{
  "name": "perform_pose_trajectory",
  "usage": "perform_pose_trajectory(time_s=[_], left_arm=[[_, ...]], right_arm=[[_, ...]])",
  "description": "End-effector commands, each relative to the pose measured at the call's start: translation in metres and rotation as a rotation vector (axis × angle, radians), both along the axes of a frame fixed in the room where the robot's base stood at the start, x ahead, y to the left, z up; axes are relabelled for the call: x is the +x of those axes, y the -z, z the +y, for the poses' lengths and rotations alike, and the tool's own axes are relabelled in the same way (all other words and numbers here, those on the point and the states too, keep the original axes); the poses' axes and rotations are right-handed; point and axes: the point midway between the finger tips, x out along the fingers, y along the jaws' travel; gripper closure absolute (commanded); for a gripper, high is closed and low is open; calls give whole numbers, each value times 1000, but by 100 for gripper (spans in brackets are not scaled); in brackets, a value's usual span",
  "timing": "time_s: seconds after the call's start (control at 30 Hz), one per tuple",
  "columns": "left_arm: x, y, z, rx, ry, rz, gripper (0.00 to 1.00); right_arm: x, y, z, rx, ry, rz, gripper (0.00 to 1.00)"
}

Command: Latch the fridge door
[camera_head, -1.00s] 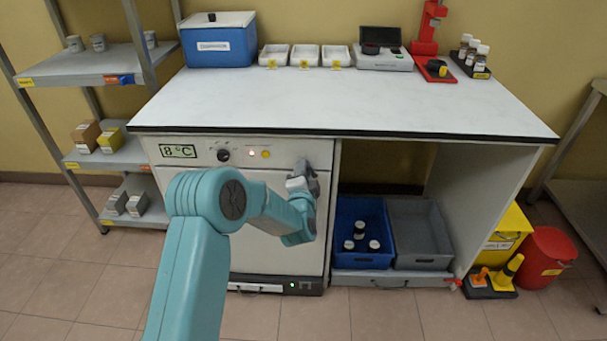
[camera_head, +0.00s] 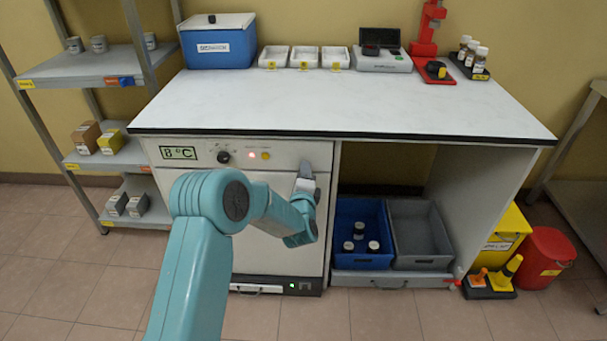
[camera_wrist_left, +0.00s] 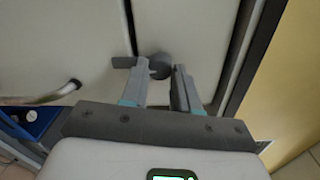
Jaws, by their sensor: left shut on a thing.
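The white fridge door (camera_head: 275,260) is under the worktop and looks flush with its frame. My left gripper (camera_head: 305,180) is at the door's upper right edge. In the left wrist view, the left gripper's fingers (camera_wrist_left: 158,88) stand on either side of the dark round latch knob (camera_wrist_left: 160,64), and the gripper is shut on this latch. The latch sits by the seam of the door. In the head view, the gripper and arm hide most of the latch. My right gripper is not in view.
The worktop (camera_head: 300,105) is clear in front. A yellow bin (camera_head: 505,232) and red bin (camera_head: 547,258) stand at the right.

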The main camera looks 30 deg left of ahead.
Motion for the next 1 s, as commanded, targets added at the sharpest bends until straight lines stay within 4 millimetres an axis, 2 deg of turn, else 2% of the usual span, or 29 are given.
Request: perform_pose_trajectory(time_s=[0.43, 0.47, 0.5, 0.53, 0.83, 1.0], left_arm=[[0, -1, 0, 10, 1, 4, 100], [0, -1, 0, 10, 1, 4, 60], [0, -1, 0, 10, 1, 4, 48], [0, -1, 0, 10, 1, 4, 45], [-1, 0, -1, 8, 0, 5, 45], [-18, -1, -12, 7, 2, 6, 45]], right_arm=[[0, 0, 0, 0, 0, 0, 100], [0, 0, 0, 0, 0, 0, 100], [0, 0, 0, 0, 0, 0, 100], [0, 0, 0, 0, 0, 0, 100], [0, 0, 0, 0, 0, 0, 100], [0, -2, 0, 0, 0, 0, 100]])
